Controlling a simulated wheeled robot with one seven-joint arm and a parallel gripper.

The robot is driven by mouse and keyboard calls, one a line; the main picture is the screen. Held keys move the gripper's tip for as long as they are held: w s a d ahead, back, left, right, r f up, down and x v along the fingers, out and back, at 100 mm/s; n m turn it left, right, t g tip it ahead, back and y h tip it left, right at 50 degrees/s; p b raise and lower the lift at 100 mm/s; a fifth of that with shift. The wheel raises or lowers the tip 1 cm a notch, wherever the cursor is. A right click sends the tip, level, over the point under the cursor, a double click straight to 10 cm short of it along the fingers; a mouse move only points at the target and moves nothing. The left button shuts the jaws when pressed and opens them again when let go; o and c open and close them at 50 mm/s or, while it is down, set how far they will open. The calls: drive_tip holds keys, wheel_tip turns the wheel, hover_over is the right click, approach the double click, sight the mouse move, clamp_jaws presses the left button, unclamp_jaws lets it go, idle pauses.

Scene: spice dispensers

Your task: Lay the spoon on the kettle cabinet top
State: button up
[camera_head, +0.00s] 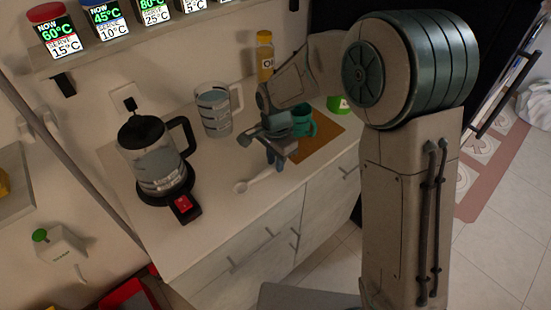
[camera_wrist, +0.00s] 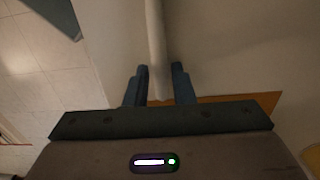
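The white spoon (camera_head: 258,179) is over the kettle cabinet top (camera_head: 215,215), near its front edge, with its round bowl pointing left. I cannot tell whether it touches the surface. My gripper (camera_head: 275,160) points down at the handle end. In the wrist view the spoon handle (camera_wrist: 157,45) runs down from the top edge to between the two blue fingers of my gripper (camera_wrist: 160,85). The fingers sit close on both sides of the handle and look shut on it. The black kettle (camera_head: 155,160) stands on the same top to the left.
A brown board (camera_head: 315,145) lies at the right end. The top is clear between the kettle and the spoon.

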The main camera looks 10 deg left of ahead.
drive_tip(key=shift+o, duration=1.2)
wheel_tip(320, 180, up, 14)
drive_tip(key=shift+f, duration=0.1)
drive_tip(key=s+d+n+t, duration=0.1)
drive_tip(key=s+d+n, duration=0.3)
drive_tip(key=s+d, duration=0.4)
drive_tip(key=s+d+n+t, duration=0.1)
drive_tip(key=s+d+n, duration=0.2)
drive_tip(key=s+d, duration=0.5)
drive_tip(key=d, duration=0.7)
drive_tip(key=shift+s+d+f+n+t, duration=0.15)
drive_tip(key=shift+s+f+n+t, duration=0.2)
drive_tip(key=shift+n+t, duration=0.05)
